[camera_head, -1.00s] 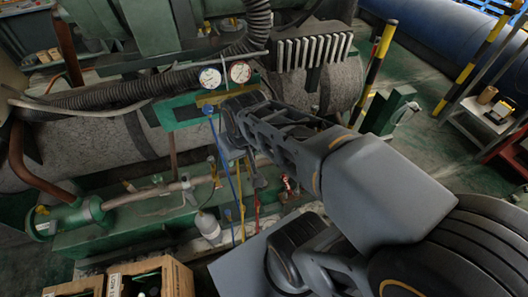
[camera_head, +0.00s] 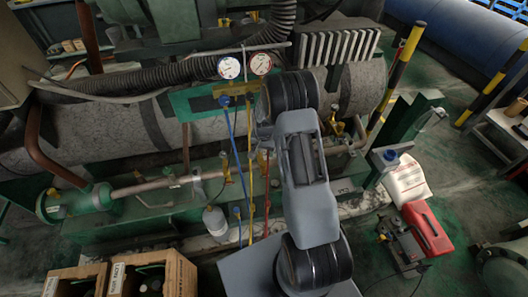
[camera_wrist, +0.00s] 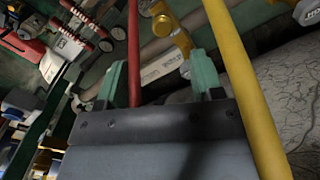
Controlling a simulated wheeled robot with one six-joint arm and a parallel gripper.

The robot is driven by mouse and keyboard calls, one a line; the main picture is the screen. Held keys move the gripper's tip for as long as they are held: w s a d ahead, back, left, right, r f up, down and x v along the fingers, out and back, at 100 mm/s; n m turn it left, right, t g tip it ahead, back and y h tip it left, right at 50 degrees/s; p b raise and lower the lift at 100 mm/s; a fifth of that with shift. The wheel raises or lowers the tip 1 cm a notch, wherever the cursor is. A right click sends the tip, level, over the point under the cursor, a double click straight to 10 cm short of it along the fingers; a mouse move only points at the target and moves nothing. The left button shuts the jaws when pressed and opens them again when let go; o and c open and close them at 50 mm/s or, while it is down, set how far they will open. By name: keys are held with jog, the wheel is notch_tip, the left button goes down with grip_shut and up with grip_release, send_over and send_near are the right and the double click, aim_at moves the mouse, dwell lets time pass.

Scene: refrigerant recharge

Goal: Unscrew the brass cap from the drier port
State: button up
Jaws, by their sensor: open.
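In the wrist view my gripper (camera_wrist: 158,64) shows two green fingers spread apart, with no cap held between them. Beyond the fingertips a brass fitting (camera_wrist: 181,43) sits on a grey pipe with a pale label, and another brass piece (camera_wrist: 160,20) shows above it. I cannot tell whether either is the drier port cap. In the head view the green cylinder (camera_head: 82,203) at left, perhaps the drier, carries a small brass piece (camera_head: 53,192).
A red hose (camera_wrist: 133,45) runs down between the fingers, and a yellow hose (camera_wrist: 240,75) passes close on the right. Two gauges (camera_head: 229,67) hang above blue, yellow and red hoses. Wooden crates (camera_head: 180,275) stand at lower left. A red case (camera_head: 428,228) lies at right.

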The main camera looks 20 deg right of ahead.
aim_at(264, 164)
jog(key=shift+w+d+f, duration=0.1)
jog(key=shift+w+f, duration=0.1)
jog(key=shift+f, duration=0.2)
jog(key=shift+w+d+f, duration=0.1)
jog(key=shift+w+f, duration=0.05)
jog(key=shift+f, duration=0.25)
notch_tip(264, 164, down, 9)
jog(key=b, duration=0.5)
jog(key=shift+w+r, duration=0.1)
jog(key=shift+r, duration=0.2)
jog(key=shift+f, duration=0.1)
jog(key=shift+c, duration=0.2)
jog(key=c, duration=0.9)
jog(key=shift+c, duration=0.2)
